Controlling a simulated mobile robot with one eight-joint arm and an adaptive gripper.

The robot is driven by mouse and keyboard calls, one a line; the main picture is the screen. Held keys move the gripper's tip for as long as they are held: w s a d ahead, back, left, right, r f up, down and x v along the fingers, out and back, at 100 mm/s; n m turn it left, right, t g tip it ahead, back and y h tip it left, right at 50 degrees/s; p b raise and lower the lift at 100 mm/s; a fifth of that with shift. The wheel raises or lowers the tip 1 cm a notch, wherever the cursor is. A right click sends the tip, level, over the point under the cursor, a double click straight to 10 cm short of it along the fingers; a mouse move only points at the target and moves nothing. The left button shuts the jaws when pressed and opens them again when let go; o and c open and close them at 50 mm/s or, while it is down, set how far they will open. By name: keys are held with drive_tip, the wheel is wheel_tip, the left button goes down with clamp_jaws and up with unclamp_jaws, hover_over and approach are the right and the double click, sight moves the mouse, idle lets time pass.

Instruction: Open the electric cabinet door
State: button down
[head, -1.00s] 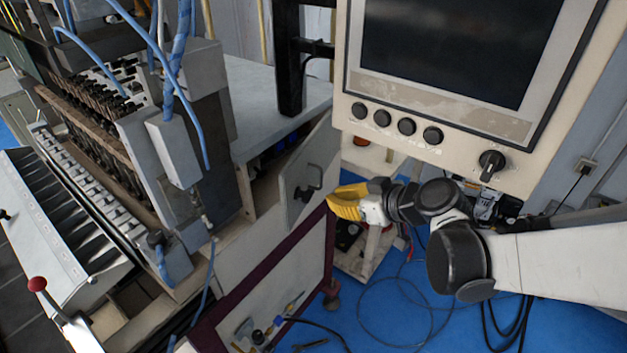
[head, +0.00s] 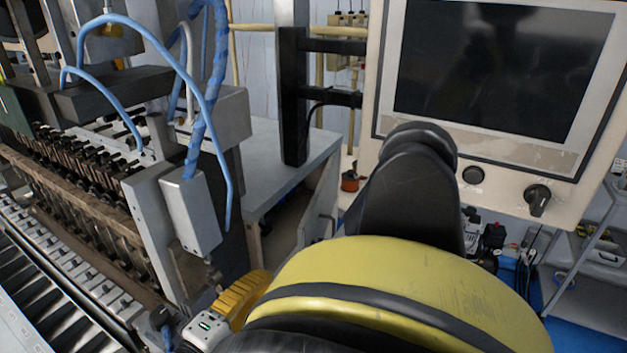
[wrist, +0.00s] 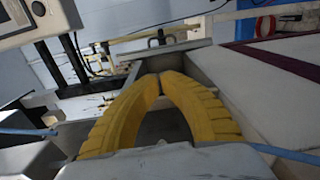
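The electric cabinet door (head: 321,203) is a grey panel below the grey top, left of the screen. It stands at an angle, with a dark gap on its left. Its small dark handle (head: 326,224) is partly visible; my arm hides the lower part. The wrist view shows the handle (wrist: 162,38) on the grey door (wrist: 187,56), beyond the fingers. My gripper (wrist: 159,79) has yellow ribbed fingers with tips together and nothing seen between them. In the head view its yellow fingers (head: 246,296) are left of the door, partly hidden by my arm.
The control screen box (head: 490,75) hangs at the right on a black post (head: 293,95). The winder (head: 80,180), with blue hoses and a grey box (head: 190,215), fills the left, close to my gripper. Blue floor shows at the lower right.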

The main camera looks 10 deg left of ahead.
drive_tip(key=b+x, duration=0.2)
drive_tip(key=x, duration=0.7)
drive_tip(key=shift+w+d+r+b, duration=0.25)
drive_tip(key=shift+d+r+b, duration=0.1)
drive_tip(key=shift+d+r, duration=0.1)
